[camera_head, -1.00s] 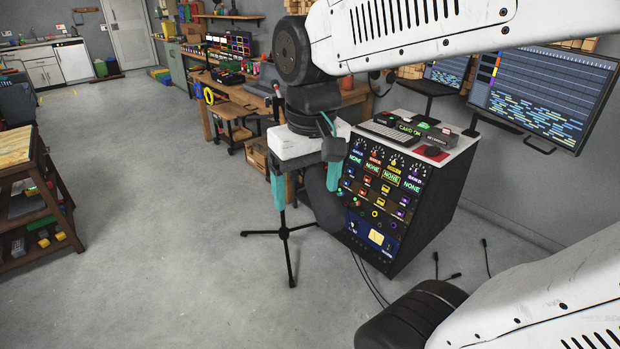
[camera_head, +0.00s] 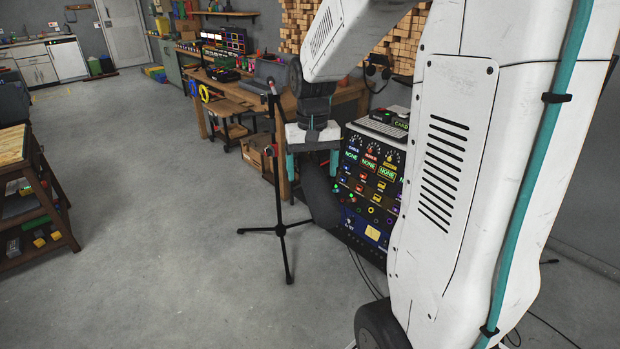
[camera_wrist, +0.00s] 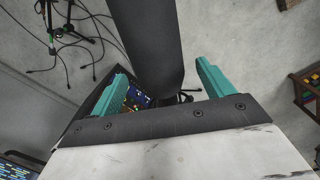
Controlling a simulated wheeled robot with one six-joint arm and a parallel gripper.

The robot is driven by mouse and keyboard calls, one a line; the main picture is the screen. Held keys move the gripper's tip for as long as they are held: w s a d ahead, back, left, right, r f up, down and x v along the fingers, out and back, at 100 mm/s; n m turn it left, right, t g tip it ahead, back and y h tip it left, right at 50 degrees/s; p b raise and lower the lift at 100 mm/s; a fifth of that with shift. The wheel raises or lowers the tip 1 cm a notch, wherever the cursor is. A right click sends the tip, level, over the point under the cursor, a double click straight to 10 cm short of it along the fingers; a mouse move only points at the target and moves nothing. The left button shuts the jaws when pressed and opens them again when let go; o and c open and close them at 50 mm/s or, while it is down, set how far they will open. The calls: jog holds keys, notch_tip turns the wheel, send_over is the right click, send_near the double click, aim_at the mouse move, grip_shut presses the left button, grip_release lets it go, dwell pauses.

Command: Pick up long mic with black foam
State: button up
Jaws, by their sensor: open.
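The long mic's thick black foam (camera_head: 321,197) hangs beneath my gripper (camera_head: 313,166) in the head view, in front of the control panel. In the wrist view the foam (camera_wrist: 147,40) is a broad dark cylinder reaching from the top edge down between the two teal fingers of my gripper (camera_wrist: 162,72). The fingers are apart, with a visible gap on the right side of the foam. Contact on the left side is hard to tell. A thin black tripod stand (camera_head: 279,205) stands just left of my gripper; where it joins the mic is hidden.
The lit control panel cabinet (camera_head: 365,180) is close behind and right of the foam. A wooden workbench (camera_head: 350,97) stands behind. Cables (camera_wrist: 90,38) lie on the floor. A wooden shelf cart (camera_head: 38,195) is at the left, with open floor between.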

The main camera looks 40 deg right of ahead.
notch_tip(320, 180, down, 2)
jog(key=shift+f, duration=0.1)
jog(key=c, duration=1.2)
